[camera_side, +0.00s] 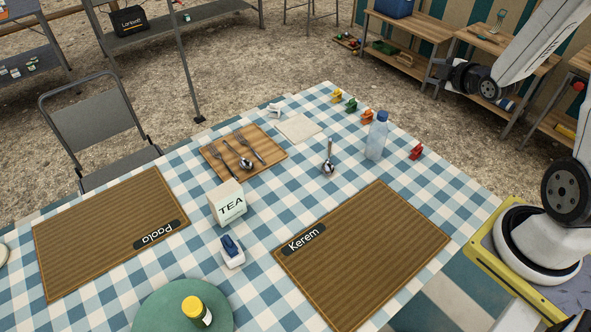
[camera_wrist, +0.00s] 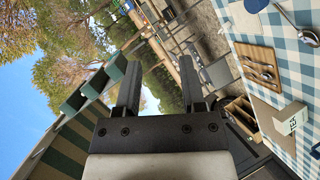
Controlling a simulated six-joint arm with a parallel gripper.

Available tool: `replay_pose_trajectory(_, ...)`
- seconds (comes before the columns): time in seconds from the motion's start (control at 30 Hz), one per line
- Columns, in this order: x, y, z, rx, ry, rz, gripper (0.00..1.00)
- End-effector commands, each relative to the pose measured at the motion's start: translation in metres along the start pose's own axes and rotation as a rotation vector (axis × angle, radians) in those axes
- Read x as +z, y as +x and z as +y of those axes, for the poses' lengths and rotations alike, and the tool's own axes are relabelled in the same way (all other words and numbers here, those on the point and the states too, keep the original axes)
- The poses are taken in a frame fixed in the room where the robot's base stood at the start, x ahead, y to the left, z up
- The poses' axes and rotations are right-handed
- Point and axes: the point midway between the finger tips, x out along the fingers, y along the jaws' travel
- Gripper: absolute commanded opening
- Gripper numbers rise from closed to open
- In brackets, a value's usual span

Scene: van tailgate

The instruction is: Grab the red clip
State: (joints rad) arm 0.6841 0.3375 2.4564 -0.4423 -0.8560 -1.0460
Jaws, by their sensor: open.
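The red clip (camera_side: 416,152) sits on the checked tablecloth near the table's right edge, to the right of the clear water bottle (camera_side: 377,136). In the same row further back are an orange clip (camera_side: 367,117), a green clip (camera_side: 351,104) and a yellow clip (camera_side: 336,95). My gripper (camera_wrist: 158,88) shows in the wrist view with its two dark fingers apart and nothing between them. It points away from the table, towards trees and sky. The red clip does not show in the wrist view.
The table holds a wooden tray (camera_side: 215,169) with cutlery, a TEA box (camera_side: 228,203), a spoon (camera_side: 328,158), two brown placemats (camera_side: 403,225) (camera_side: 75,234), a blue-and-white item (camera_side: 232,252) and a green plate (camera_side: 160,310) bearing a yellow-capped jar (camera_side: 197,311). The bottle stands close beside the red clip.

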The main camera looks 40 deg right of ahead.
Motion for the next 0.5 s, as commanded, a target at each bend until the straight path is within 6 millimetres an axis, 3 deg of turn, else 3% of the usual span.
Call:
replay_pose_trajectory(0.2, 0.033, -0.007, 0.013, 0.168, -0.164, 0.038, 0.52)
replay_pose_trajectory(0.5, 0.061, -0.026, 0.026, 0.364, -0.333, 0.050, 0.52)
